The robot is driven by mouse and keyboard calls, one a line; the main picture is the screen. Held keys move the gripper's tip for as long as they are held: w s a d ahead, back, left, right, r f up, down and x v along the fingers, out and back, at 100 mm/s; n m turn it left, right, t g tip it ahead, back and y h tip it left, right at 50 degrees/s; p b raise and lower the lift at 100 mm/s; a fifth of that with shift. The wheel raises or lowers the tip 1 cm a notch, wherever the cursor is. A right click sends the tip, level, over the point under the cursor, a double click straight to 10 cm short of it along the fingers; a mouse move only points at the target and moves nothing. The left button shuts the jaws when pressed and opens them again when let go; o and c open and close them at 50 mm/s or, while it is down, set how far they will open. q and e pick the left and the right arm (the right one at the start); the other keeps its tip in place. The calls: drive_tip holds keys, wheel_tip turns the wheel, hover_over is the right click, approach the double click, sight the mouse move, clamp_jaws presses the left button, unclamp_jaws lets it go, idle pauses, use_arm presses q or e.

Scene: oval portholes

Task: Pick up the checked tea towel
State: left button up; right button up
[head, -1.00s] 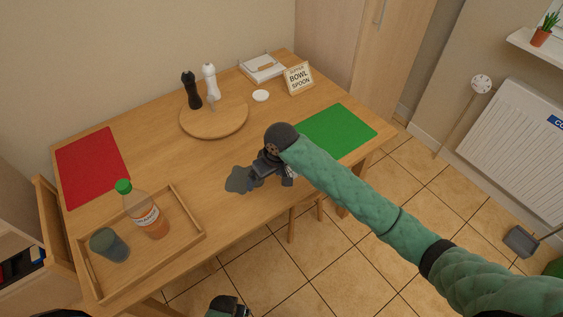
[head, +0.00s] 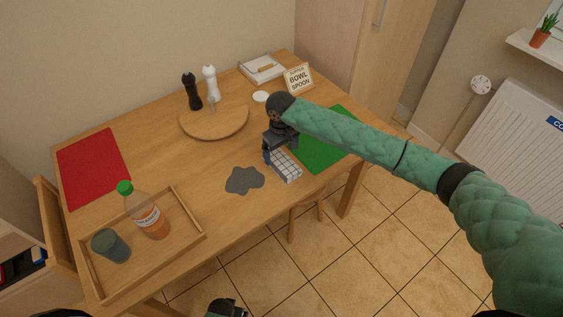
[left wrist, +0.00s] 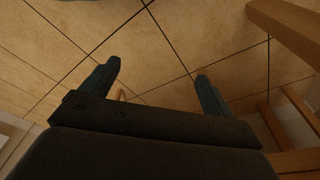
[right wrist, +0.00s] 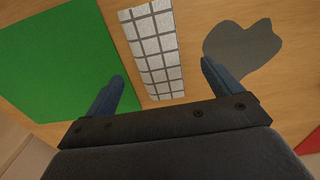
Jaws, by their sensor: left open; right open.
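The checked tea towel (head: 285,167) is a white folded strip with dark grid lines. It lies on the wooden table between a grey patch and the green mat. My right gripper (head: 273,156) is over its far end, open and empty. In the right wrist view the towel (right wrist: 155,48) lies ahead between the two fingers of my right gripper (right wrist: 163,77), nearer the left finger. I cannot tell the exact height of the fingers above it. My left gripper (left wrist: 158,72) is open and empty, pointing at the floor tiles; in the head view it shows at the bottom edge.
A grey spill-like patch (head: 244,180) lies left of the towel, and a green mat (head: 318,158) right of it. A round board (head: 231,121) and a sign (head: 298,79) stand farther back.

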sight(282, 159)
drive_tip(key=f+p, duration=0.1)
drive_tip(key=f, duration=0.1)
drive_tip(key=f+p, duration=0.1)
drive_tip(key=f, duration=0.1)
drive_tip(key=shift+w+d, duration=0.1)
drive_tip(key=shift+w, duration=0.1)
use_arm(q)
drive_tip(key=s+a+f, duration=0.2)
drive_tip(key=s+f, duration=0.1)
drive_tip(key=f, duration=0.3)
drive_tip(key=shift+s+f+p, duration=0.2)
drive_tip(key=shift+s+p, duration=0.05)
drive_tip(key=shift+p, duration=0.05)
use_arm(e)
drive_tip(key=shift+f, duration=0.7)
use_arm(q)
drive_tip(key=shift+a, duration=0.1)
drive_tip(key=shift+s, duration=0.1)
use_arm(e)
drive_tip(key=c, duration=1.1)
